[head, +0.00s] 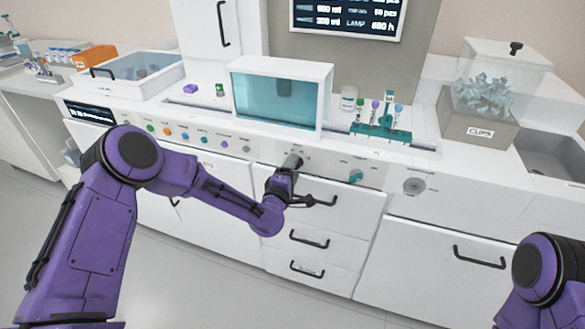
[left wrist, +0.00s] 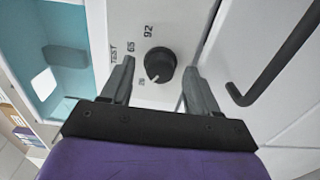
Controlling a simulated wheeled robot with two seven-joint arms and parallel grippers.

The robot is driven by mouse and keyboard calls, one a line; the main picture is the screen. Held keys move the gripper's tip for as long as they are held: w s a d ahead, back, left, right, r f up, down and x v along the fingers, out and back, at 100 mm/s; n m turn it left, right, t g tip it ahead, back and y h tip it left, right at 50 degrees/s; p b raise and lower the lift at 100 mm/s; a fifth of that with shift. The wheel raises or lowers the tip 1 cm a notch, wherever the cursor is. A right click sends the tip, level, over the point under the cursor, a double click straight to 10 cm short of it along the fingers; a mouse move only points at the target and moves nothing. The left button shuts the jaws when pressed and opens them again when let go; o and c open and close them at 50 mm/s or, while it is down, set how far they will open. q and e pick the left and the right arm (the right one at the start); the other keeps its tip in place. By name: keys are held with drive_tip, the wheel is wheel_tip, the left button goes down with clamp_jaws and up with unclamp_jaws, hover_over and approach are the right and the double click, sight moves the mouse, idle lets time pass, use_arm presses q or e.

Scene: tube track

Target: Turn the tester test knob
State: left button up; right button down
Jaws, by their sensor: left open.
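The tester test knob (left wrist: 160,64) is a round black knob on a white panel. The wrist view shows the word TEST and numbers beside it. My left gripper (left wrist: 158,78) is open, with one finger on each side of the knob in that view. I cannot tell whether the fingers touch it. In the head view my left gripper (head: 290,168) is at the panel below the teal-windowed tester box (head: 281,92); the gripper largely hides the knob there. My right gripper is out of view; only part of my right arm shows at the lower right.
A row of coloured buttons (head: 185,136) lies left of the gripper and a teal knob (head: 355,176) lies right. Drawer handles (head: 309,239) project below. A teal tube rack (head: 380,132) stands on the counter. The floor in front is clear.

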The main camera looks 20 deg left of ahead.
use_arm(q)
drive_tip(key=shift+w, duration=0.2)
drive_tip(key=c, duration=1)
drive_tip(key=shift+m, duration=0.3)
drive_tip(key=shift+m+b, duration=0.75)
drive_tip(key=shift+m, duration=2.85)
drive_tip(key=o, duration=1)
